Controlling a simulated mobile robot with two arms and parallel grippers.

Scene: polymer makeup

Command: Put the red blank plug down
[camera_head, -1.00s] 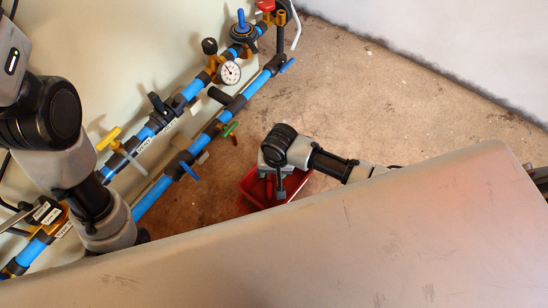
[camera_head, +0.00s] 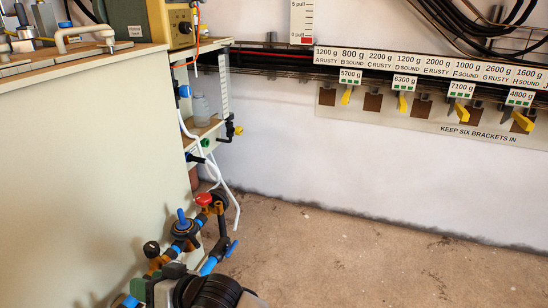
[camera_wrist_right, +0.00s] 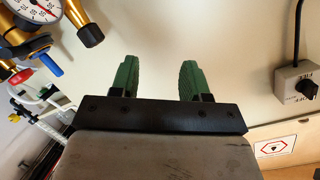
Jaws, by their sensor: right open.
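My right gripper (camera_wrist_right: 157,80) is open in the right wrist view. Its two green fingers stand apart with nothing between them, in front of a pale panel. I cannot pick out the red blank plug in either current view. My left gripper is not in view.
Blue piping with a red-handled valve (camera_head: 204,199) runs beside the pale cabinet (camera_head: 80,170). A gauge (camera_wrist_right: 32,14) and a switch box (camera_wrist_right: 297,82) flank the gripper. Labelled brackets (camera_head: 430,85) line the wall. The floor (camera_head: 340,255) at right is clear.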

